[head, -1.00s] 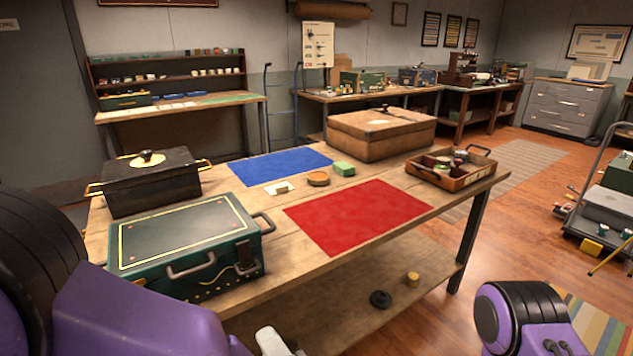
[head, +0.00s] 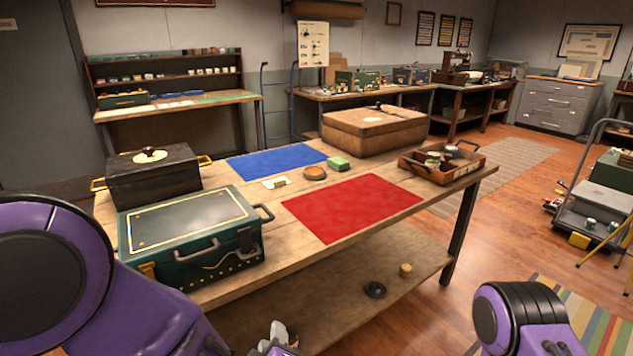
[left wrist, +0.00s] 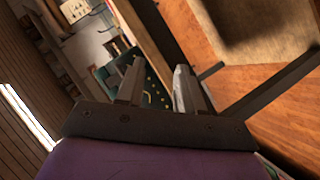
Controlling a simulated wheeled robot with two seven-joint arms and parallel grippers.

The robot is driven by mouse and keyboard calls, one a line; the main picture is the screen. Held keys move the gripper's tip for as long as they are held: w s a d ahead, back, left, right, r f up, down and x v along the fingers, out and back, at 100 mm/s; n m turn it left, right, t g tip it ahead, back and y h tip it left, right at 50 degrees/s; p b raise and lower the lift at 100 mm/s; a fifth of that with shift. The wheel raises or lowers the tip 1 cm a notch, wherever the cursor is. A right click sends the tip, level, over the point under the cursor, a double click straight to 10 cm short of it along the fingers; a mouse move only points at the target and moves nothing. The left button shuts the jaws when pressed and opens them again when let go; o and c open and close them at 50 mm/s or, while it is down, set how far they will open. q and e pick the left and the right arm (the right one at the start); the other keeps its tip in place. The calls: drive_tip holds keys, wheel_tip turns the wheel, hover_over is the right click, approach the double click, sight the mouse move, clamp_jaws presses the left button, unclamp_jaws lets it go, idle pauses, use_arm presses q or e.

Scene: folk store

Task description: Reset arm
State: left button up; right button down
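My left arm, purple with a dark round joint, comes in at the lower left of the head view. My left gripper (head: 277,340) shows only in part at the bottom edge, in front of the table and below its top. In the left wrist view the two fingers of the left gripper (left wrist: 158,78) stand apart with nothing between them. Part of my right arm (head: 528,318) shows at the lower right of the head view. The right gripper is out of the picture.
The wooden table (head: 345,240) is close ahead. On it are a green metal case (head: 190,235), a black box (head: 152,178), a blue mat (head: 275,163), a red mat (head: 350,205), a brown case (head: 373,132) and a wooden tray (head: 440,168). A cart (head: 597,212) stands right.

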use_arm(q)
drive_tip(key=s+a+f+m+g+p, duration=0.1)
drive_tip(key=s+a+f+m+g, duration=0.25)
drive_tip(key=a+f, duration=0.4)
drive_tip(key=s+a+f+m+g, duration=0.2)
drive_tip(key=s+a+f, duration=0.3)
drive_tip(key=f, duration=0.5)
drive_tip(key=s+a+f+g, duration=0.2)
drive_tip(key=s+a+f, duration=0.1)
drive_tip(key=s, duration=0.4)
drive_tip(key=s+a+f+g+y, duration=0.1)
drive_tip(key=s+a+f+g, duration=0.2)
drive_tip(key=s+a, duration=0.3)
drive_tip(key=shift+s+a+f+p, duration=0.3)
drive_tip(key=shift+s+f, duration=0.3)
drive_tip(key=shift+s, duration=0.4)
